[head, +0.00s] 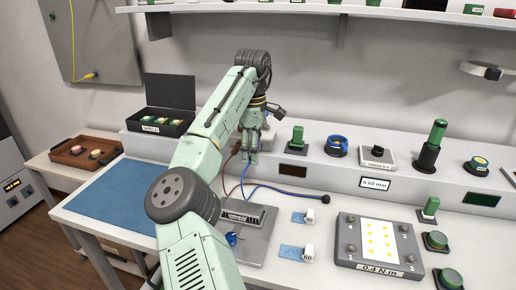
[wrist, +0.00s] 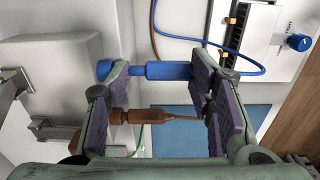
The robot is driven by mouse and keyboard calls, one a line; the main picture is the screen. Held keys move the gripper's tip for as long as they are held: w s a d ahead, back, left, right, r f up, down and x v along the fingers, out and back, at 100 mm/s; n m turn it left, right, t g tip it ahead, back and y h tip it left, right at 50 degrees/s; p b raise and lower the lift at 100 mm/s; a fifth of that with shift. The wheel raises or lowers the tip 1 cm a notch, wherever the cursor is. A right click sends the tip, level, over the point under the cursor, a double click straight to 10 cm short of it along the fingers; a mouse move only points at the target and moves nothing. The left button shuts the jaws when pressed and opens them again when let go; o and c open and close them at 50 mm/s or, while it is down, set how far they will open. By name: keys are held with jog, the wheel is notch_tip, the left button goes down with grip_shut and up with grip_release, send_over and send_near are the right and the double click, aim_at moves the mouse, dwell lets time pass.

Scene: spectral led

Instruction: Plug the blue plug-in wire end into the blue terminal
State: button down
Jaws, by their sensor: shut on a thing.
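My gripper (head: 250,158) is above the back of the workbench; its purple pads show in the wrist view (wrist: 160,95). A blue plug-in wire end (wrist: 160,70) spans the gap between the pads, and the gripper appears shut on it. A brown wire end (wrist: 150,117) also lies across the gap, nearer the wrist camera; whether it is gripped is unclear. A blue wire (head: 285,189) runs along the bench below my gripper. A terminal block (head: 240,214) sits on a grey plate; it also shows in the wrist view (wrist: 246,32). I cannot make out a blue terminal on it.
A blue knob (head: 232,239) is on the grey plate (head: 259,246). A blue mat (head: 120,198) lies left. Two small white blocks stand right of the plate, before a grey torque fixture (head: 346,246). A raised ledge with several devices runs behind.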

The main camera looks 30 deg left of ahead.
dwell(0.4)
jog(key=shift+w, duration=0.2)
jog(key=shift+s, duration=0.15)
jog(key=shift+s+d, duration=0.1)
jog(key=shift+s, duration=0.35)
dwell(1.1)
jog(key=shift+w, duration=0.55)
jog(key=shift+s, duration=0.2)
jog(key=shift+s, duration=0.4)
